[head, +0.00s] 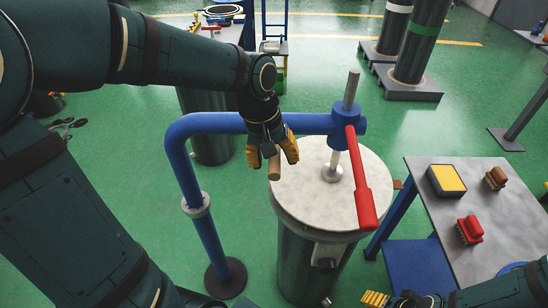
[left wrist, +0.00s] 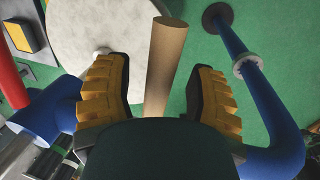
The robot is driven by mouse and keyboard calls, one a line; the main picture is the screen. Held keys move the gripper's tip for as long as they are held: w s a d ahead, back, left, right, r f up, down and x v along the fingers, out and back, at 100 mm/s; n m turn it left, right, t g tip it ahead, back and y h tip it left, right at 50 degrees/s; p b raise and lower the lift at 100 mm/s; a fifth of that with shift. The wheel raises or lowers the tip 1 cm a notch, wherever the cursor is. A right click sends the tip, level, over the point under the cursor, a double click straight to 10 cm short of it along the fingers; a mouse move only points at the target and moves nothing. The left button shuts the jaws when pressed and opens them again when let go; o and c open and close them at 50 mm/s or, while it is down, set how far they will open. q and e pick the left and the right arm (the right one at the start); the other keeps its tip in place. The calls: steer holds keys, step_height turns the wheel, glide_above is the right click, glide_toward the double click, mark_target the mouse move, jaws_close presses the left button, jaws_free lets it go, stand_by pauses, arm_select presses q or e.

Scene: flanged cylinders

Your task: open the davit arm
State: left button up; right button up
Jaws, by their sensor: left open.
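The davit arm (head: 225,122) is a blue pipe that rises from a floor post and bends across to a blue collar over a round pale lid (head: 310,190). A tan cylindrical handle (head: 274,168) is at the davit's horizontal pipe; its attachment is hidden by my gripper. My left gripper (head: 272,155) is open, its yellow-padded fingers either side of the handle. In the left wrist view, the handle (left wrist: 165,62) stands between the fingers with gaps on both sides. My right gripper (head: 375,298) shows only partly at the bottom edge, and its opening is unclear.
A red lever (head: 361,185) hangs from the collar over the lid's right side. The lid sits on a dark green cylinder (head: 308,262). A grey table (head: 500,225) at right holds a yellow-topped block (head: 446,181), a red item (head: 469,230) and a brown item (head: 495,178). Green floor lies left.

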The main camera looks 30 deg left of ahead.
arm_select(q)
jaws_close()
stand_by(0.4)
